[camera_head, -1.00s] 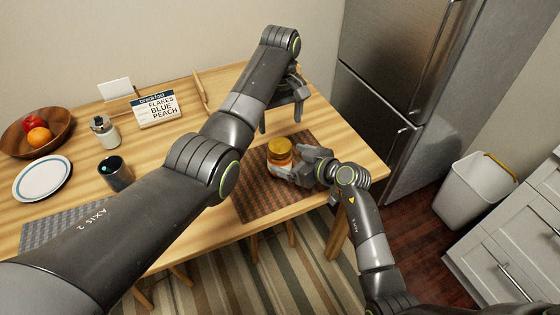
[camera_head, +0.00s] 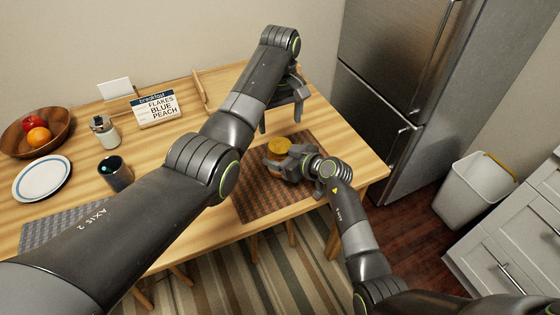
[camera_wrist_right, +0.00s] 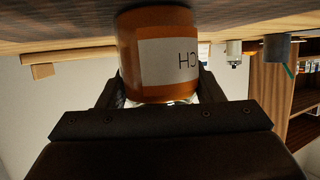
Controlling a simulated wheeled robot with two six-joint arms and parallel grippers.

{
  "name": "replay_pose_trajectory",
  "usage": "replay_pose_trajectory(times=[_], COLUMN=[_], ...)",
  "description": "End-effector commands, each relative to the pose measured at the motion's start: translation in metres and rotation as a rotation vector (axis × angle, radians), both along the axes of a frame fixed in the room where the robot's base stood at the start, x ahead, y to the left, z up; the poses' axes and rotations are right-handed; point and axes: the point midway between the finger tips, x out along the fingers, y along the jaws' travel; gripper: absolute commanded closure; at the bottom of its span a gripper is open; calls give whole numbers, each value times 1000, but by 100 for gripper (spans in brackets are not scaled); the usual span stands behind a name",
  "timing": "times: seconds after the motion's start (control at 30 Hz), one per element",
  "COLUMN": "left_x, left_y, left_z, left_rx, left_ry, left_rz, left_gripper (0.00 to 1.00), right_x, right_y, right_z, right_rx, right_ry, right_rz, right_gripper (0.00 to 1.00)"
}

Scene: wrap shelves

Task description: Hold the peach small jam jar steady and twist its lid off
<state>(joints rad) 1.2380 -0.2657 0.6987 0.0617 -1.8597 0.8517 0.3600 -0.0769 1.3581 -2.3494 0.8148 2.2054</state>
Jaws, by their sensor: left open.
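The peach small jam jar (camera_head: 275,169) stands on the brown woven mat (camera_head: 262,204), with its yellow-gold lid (camera_head: 279,146) on top. My right gripper (camera_head: 274,166) is at the jar from the right, its fingers on either side of the body. In the right wrist view the orange jar with a white label (camera_wrist_right: 166,58) sits between the fingers of the right gripper (camera_wrist_right: 160,82); whether both press on it is unclear. My left gripper (camera_head: 281,122) is open and empty, behind and above the jar, apart from the lid.
A breakfast sign (camera_head: 156,109), a glass jar (camera_head: 106,132), a dark cup (camera_head: 115,173), a plate (camera_head: 42,178) and a fruit bowl (camera_head: 60,135) stand on the left of the table. The fridge (camera_head: 390,100) is beyond the table's right edge.

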Motion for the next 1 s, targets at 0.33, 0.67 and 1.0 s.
replay_pose_trajectory(times=[0.33,0.67,1.0], left_x=[0,0,0], left_y=[0,0,0], left_z=[0,0,0], left_rx=[0,0,0], left_ry=[0,0,0], left_rz=[-1,-237,-783], left_gripper=[22,22,22], right_x=[0,0,0], right_y=[0,-1,-1], right_z=[0,0,0], right_rx=[-1,-2,-2], right_ry=[0,0,0], right_rz=[-1,-1,-1], right_gripper=[86,100,100])
